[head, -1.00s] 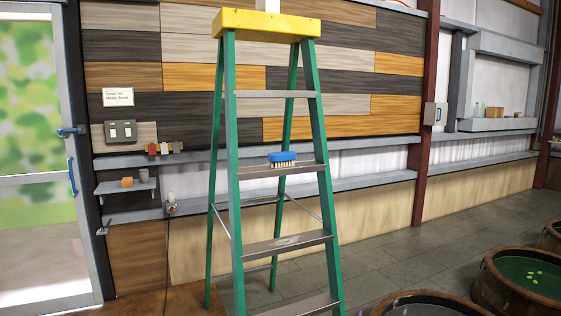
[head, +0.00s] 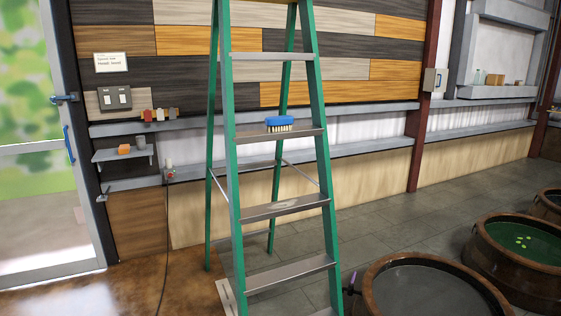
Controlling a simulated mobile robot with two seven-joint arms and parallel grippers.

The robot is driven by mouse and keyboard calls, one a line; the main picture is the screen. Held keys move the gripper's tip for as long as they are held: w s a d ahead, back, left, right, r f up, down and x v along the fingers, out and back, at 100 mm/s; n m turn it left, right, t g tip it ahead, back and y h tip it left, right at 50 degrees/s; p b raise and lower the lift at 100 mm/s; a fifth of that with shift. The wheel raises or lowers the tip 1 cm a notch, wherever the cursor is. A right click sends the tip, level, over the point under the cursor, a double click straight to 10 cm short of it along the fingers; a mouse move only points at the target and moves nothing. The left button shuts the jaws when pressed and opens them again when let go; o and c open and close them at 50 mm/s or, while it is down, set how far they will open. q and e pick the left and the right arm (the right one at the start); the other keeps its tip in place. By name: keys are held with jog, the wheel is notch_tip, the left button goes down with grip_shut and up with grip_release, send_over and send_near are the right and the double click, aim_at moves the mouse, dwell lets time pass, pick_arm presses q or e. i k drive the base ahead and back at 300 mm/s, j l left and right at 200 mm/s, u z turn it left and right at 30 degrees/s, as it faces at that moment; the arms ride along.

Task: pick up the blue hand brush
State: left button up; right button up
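The blue hand brush (head: 279,124) has a blue back and pale bristles that point down. It rests on a grey step of a green stepladder (head: 320,150), near the middle of that step. Nothing covers the brush. Neither of my grippers shows in the head view.
Wide round tubs (head: 425,290) stand on the floor at the lower right, one with green liquid (head: 522,241). A wall ledge (head: 360,147) runs behind the ladder. A glass door (head: 35,180) is at the left. Tiled floor (head: 370,225) is clear between ladder and tubs.

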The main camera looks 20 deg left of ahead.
aim_at(276, 124)
jog(key=i, duration=0.6)
jog(key=i+j+z, duration=0.15)
jog(key=i, duration=0.45)
